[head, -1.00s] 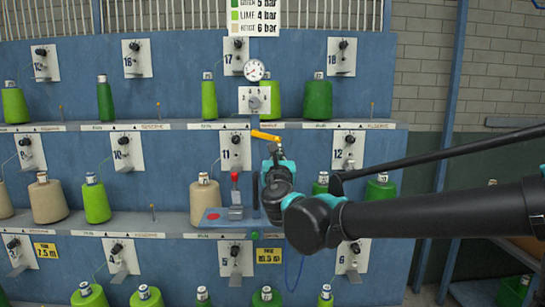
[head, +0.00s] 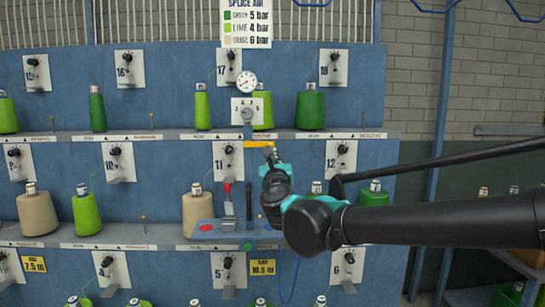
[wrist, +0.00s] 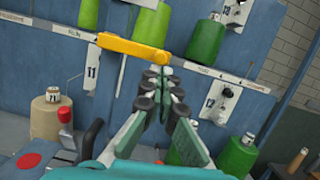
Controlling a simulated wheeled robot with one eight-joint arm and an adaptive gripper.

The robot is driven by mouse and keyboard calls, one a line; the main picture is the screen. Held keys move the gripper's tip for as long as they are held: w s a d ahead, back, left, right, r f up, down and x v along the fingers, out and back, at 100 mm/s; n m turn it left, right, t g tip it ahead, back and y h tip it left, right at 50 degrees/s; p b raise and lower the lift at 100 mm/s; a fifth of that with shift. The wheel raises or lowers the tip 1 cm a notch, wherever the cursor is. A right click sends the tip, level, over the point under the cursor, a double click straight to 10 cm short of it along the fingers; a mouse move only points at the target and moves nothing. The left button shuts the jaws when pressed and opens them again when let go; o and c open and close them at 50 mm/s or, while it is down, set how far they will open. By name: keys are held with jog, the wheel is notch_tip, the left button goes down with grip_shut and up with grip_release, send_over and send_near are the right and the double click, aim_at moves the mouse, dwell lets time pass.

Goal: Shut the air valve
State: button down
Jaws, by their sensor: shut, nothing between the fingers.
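The air valve's yellow lever (head: 258,144) lies about level, across the upright pipe below the pressure gauge (head: 246,82) and the regulator plate (head: 247,111). In the wrist view the lever (wrist: 135,48) runs across the upper middle. My gripper (head: 271,158) is at the lever's right end, just below it. In the wrist view its fingertips (wrist: 160,74) are shut with nothing between them. They are at or very near the underside of that end; I cannot tell whether they touch. The valve body behind the lever is mostly hidden.
A blue tray with a red disc (head: 206,227) and a red-handled device (head: 228,207) sits below left. A beige cone (head: 197,212) stands beside it. Green cones (head: 262,109) stand on the shelf behind the gripper. A pressure chart (head: 246,23) hangs above.

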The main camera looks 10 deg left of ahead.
jog(key=s+d+f, duration=0.3)
jog(key=s+f, duration=0.3)
jog(key=s, duration=0.3)
jog(key=shift+s+f, duration=0.15)
jog(key=shift+d, duration=0.1)
